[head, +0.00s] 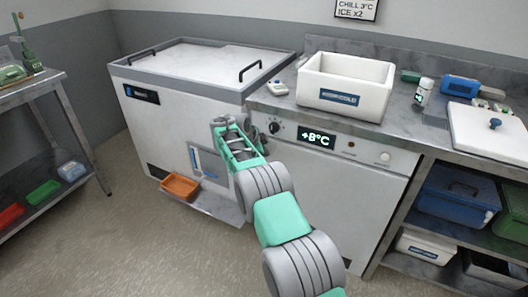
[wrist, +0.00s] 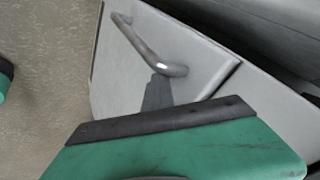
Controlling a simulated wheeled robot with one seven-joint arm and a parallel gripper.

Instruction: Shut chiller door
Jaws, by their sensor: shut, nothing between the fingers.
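The chiller (head: 335,185) is a white under-counter unit with a knob and a lit display (head: 316,139) reading +8°C. Its pale front panel lies below the display, partly hidden by my arm. From the head view I cannot tell whether the door stands slightly ajar. My gripper (head: 222,122) is shut and empty, at the unit's upper left front. In the wrist view, a curved metal handle (wrist: 150,48) sits on a pale panel (wrist: 115,75), and my dark fingertips (wrist: 156,92) are just below it, apparently not gripping it. A dark line runs along the panel's right edge.
A white bin (head: 345,86) sits on the counter above. The floor (head: 130,245) in front is clear.

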